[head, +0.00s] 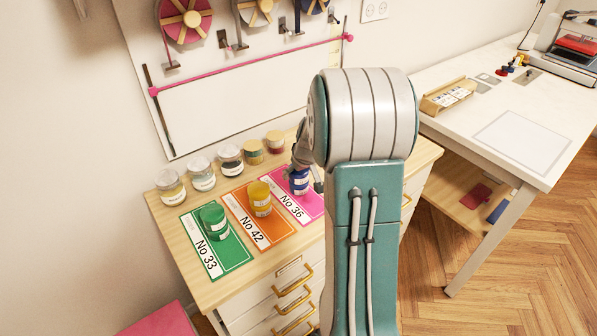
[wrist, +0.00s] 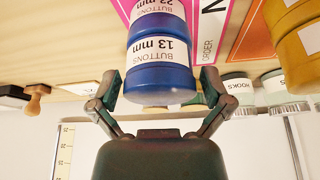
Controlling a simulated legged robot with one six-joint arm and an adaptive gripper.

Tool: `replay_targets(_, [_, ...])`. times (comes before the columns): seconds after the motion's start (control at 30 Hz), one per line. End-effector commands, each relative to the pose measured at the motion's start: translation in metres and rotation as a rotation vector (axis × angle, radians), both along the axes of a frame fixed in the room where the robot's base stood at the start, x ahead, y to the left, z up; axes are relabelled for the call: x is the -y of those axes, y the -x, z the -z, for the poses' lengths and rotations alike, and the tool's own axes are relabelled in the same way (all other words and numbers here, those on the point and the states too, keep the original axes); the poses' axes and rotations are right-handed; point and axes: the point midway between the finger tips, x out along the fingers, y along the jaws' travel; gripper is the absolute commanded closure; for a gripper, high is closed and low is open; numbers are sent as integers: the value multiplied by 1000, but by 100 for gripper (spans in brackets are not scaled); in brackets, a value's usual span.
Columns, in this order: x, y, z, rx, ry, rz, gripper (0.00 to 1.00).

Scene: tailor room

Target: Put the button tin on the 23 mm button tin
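In the wrist view, which is upside down, a blue button tin (wrist: 161,62) labelled "BUTTONS 13 mm" is stacked on another blue button tin (wrist: 157,18). The blue stack (head: 299,182) stands on the pink No 36 card (head: 284,204) in the head view. My gripper (wrist: 160,88) is open, its fingers on either side of the 13 mm tin, with small gaps showing. In the head view my gripper (head: 305,165) is above the blue tins and partly hidden by my arm.
Green tins (head: 213,221) stand on the green No 33 card (head: 222,258). Yellow tins (head: 260,198) stand on the orange No 42 card (head: 270,237). Several jars, including a glass jar (head: 202,174), line the back of the drawer cabinet. A white table (head: 480,85) stands at right.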

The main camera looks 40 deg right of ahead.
Motion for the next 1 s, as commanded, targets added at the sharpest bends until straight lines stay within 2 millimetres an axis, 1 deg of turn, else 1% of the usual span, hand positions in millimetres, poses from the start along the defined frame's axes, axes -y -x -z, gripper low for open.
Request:
replay_targets(0.23, [0, 0, -2, 1, 0, 0, 0])
replay_targets(0.33, [0, 2, -9, 3, 1, 0, 0])
replay_targets(0.47, [-1, 11, -31, 5, 3, 1, 0])
replay_targets(0.7, [-5, 30, -77, 4, 2, -1, 0])
replay_targets(0.8, [-6, 37, -93, 4, 1, 1, 0])
replay_targets(0.9, [-7, 42, -105, 3, 1, 1, 0])
replay_targets(1.0, [-8, 45, -111, 1, 0, 0, 0])
